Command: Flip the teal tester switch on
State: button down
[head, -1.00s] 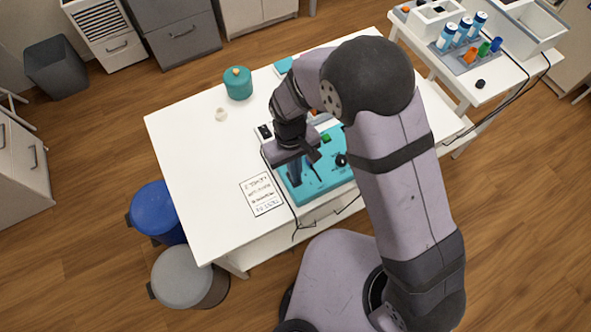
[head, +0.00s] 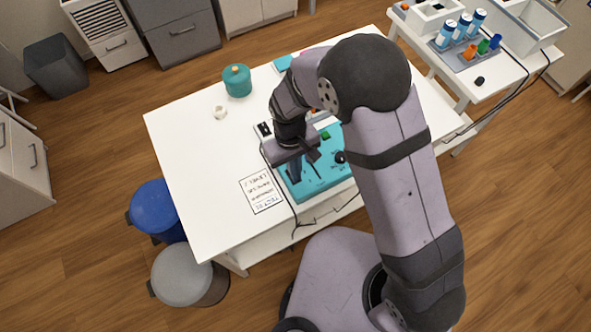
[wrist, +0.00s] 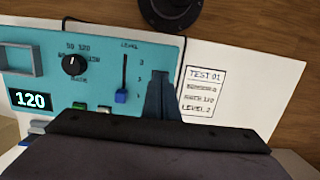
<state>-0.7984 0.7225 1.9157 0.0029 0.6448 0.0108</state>
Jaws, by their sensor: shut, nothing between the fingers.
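The teal tester (head: 322,182) lies on the white table, partly hidden by my arm in the head view. In the wrist view, the tester (wrist: 100,52) shows a display reading 120, a black knob (wrist: 74,64), a green button (wrist: 79,106) and a level slider with a blue handle (wrist: 122,97) beside its lowest mark. I cannot make out the on switch; part of the panel is hidden behind my gripper. My gripper (wrist: 161,80) is shut and empty, pointing down over the tester's slider end. I cannot tell whether it touches the panel.
A printed card (head: 262,191) lies left of the tester; the wrist view shows it headed TEST 01. A teal canister (head: 237,82) and a small white ring (head: 220,112) stand farther back. Cables hang at the table's front edge. The table's left part is mostly clear.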

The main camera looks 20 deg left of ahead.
jog(key=shift+w+a, duration=0.45)
jog(key=shift+w+a+f, duration=0.1)
jog(key=shift+w+a, duration=0.05)
jog(key=shift+a, duration=0.05)
jog(key=shift+d, duration=0.1)
jog(key=shift+r+p, duration=0.6)
jog(key=shift+r, duration=0.05)
notch_tip(320, 180, up, 13)
jog(key=w+a+b, duration=0.1)
jog(key=shift+a+f, duration=0.15)
jog(key=shift+a, duration=0.05)
jog(key=shift+w, duration=0.1)
jog(key=b, duration=0.3)
jog(key=shift+d+f, duration=0.15)
jog(key=shift+f, duration=0.05)
